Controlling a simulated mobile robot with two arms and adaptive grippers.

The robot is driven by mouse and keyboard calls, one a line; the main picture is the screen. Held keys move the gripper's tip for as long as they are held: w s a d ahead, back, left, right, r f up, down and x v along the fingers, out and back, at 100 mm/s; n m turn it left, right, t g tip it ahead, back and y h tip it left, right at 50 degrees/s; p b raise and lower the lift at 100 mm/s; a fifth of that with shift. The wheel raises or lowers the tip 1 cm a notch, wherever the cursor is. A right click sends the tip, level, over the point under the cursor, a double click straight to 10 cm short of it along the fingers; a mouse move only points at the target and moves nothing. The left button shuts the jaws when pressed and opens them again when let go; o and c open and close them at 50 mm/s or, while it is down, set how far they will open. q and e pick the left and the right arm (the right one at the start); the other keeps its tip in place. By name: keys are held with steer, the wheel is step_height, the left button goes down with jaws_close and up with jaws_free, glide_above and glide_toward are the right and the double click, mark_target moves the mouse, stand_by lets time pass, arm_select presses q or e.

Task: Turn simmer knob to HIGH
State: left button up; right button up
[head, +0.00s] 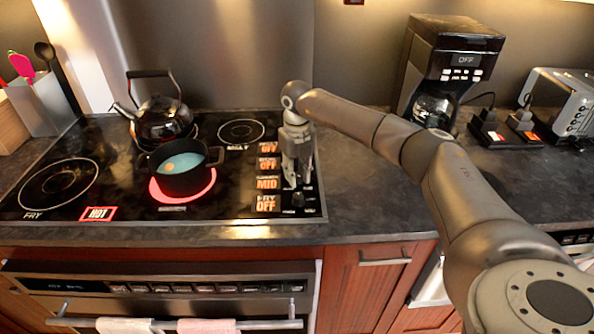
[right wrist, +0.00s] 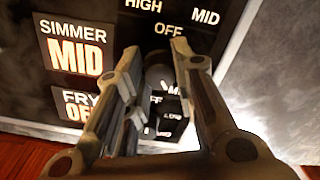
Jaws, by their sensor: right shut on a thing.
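My right gripper (head: 294,184) points down at the knob column on the right edge of the black stovetop. In the right wrist view its two fingers (right wrist: 156,58) stand on either side of a dark knob (right wrist: 158,78), shut on it. This knob is level with the SIMMER label (right wrist: 74,46), which reads MID; the label (head: 268,183) also shows in the head view. HIGH, MID and OFF are printed around the knob, partly hidden by the fingers. The knob is mostly hidden in the head view. My left gripper is out of view.
A dark pot (head: 180,182) with bluish liquid sits on a glowing red burner. A kettle (head: 160,118) stands behind it. A FRY label (head: 266,203) reading OFF is just below the simmer label. A coffee maker (head: 452,60) and toaster (head: 560,100) stand at right.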

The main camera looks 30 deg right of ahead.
steer(key=m+p, duration=0.1)
steer(key=m, duration=0.2)
steer(key=shift+r+m, duration=0.1)
steer(key=shift+m, duration=0.3)
steer(key=m+p, duration=0.1)
steer(key=m, duration=0.2)
steer(key=shift+m, duration=0.3)
steer(key=m+p, duration=0.2)
steer(key=m, duration=0.4)
steer(key=shift+m, duration=0.3)
steer(key=o, duration=1)
steer(key=shift+o, duration=0.2)
step_height(320, 180, up, 12)
